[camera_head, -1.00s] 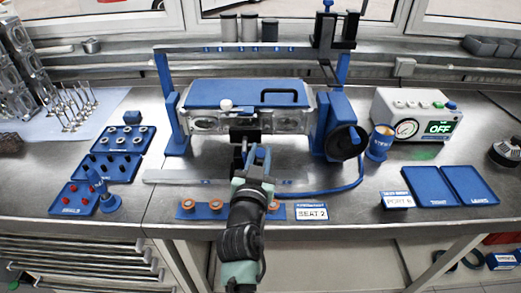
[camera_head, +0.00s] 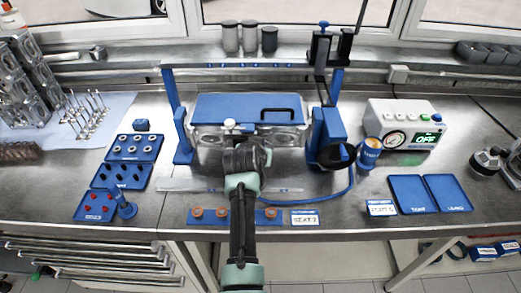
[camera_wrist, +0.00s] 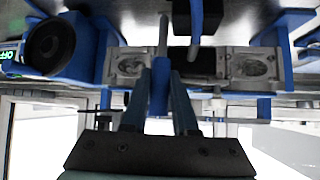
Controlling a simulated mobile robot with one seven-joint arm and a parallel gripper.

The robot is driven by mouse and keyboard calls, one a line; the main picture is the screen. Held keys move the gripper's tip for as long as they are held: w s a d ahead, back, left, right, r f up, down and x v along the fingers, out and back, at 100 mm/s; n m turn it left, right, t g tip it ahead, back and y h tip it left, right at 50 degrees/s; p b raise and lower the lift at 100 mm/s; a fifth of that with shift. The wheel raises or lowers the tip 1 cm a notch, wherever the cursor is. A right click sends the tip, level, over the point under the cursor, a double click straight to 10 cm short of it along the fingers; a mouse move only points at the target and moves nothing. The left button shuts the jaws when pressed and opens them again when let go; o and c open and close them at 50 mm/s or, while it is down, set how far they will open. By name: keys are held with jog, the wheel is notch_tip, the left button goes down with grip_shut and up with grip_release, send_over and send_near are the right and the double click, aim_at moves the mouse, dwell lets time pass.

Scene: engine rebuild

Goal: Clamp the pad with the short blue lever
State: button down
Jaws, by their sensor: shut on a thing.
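The blue fixture holds a grey metal cylinder head (camera_head: 292,136) under a blue plate (camera_head: 215,108) with a black handle. In the wrist view, the head's end faces (camera_wrist: 255,67) show behind my fingers. My gripper (camera_wrist: 161,68) is at the front middle of the fixture, shut on the short blue lever (camera_wrist: 160,90), which stands between its two fingers. A dark pad-like block (camera_wrist: 194,55) sits just beyond the fingertips; whether it touches the head is unclear. In the head view, my wrist covers the fingers, lever and pad.
A black handwheel (camera_head: 337,155) sits right of the fixture, with a blue hose below it. A strip with copper-coloured rings (camera_head: 222,213) lies in front. Blue trays (camera_head: 125,176) are at left; a test box reading OFF (camera_head: 402,112) is at right.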

jog(key=shift+w+g, duration=0.4)
jog(key=shift+g, duration=0.2)
jog(key=c, duration=0.7)
grip_release()
jog(key=shift+r, duration=0.1)
jog(key=b+v, duration=0.1)
jog(key=v, duration=1.1)
jog(key=shift+s+r, duration=0.25)
jog(key=shift+s, duration=0.05)
